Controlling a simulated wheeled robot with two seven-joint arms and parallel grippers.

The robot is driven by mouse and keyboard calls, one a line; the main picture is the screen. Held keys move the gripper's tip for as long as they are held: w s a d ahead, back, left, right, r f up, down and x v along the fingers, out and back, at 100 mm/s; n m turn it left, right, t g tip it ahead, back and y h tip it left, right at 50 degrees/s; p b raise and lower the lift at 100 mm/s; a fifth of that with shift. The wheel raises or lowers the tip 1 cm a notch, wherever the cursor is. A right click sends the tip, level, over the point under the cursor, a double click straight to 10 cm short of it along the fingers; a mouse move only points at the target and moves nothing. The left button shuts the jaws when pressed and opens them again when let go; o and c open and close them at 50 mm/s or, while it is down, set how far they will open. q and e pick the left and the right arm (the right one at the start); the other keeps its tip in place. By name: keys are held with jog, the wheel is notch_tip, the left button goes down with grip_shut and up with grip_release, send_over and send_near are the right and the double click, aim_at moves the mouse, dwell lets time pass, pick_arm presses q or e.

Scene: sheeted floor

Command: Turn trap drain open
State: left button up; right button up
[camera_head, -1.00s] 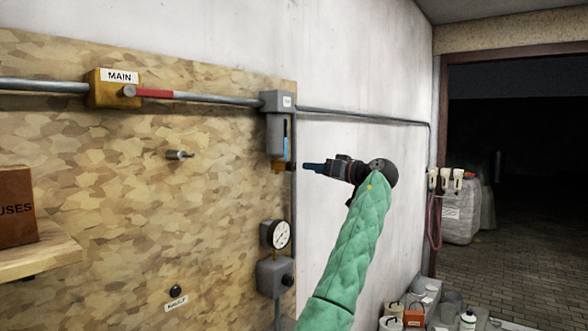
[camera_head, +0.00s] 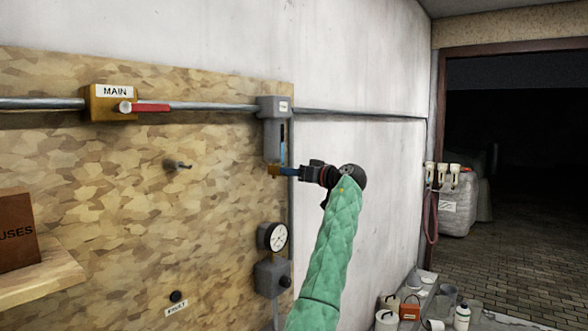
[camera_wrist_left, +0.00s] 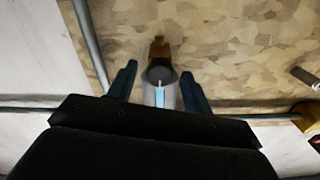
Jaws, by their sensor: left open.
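The trap (camera_head: 273,130) is a grey housing with a small label and a blue strip, hanging under the pipe at the board's right edge. Its drain (camera_head: 272,170) is a small brass-brown piece at the bottom. My left gripper (camera_head: 285,172) is open, with its dark blue fingertips right beside the drain, coming from the right. In the left wrist view, the trap body (camera_wrist_left: 160,76) shows between the two spread fingers (camera_wrist_left: 158,70). The brown drain (camera_wrist_left: 160,47) shows just past the fingertips. I cannot tell whether a finger touches it. My right gripper is not in view.
The MAIN valve (camera_head: 115,108) with a red handle sits on the pipe to the left. A pressure gauge (camera_head: 272,236) is below the trap. A peg (camera_head: 178,166) sticks out of the board. A shelf (camera_head: 45,275) with a brown box (camera_head: 16,230) is at left.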

pick_arm(q)
jog(key=c, duration=1)
pick_arm(e)
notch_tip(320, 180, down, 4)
jog(key=b, duration=0.4)
pick_arm(q)
jog(key=shift+o, duration=0.2)
jog(key=shift+m+b, duration=3.2)
jog(key=shift+m, duration=5.9)
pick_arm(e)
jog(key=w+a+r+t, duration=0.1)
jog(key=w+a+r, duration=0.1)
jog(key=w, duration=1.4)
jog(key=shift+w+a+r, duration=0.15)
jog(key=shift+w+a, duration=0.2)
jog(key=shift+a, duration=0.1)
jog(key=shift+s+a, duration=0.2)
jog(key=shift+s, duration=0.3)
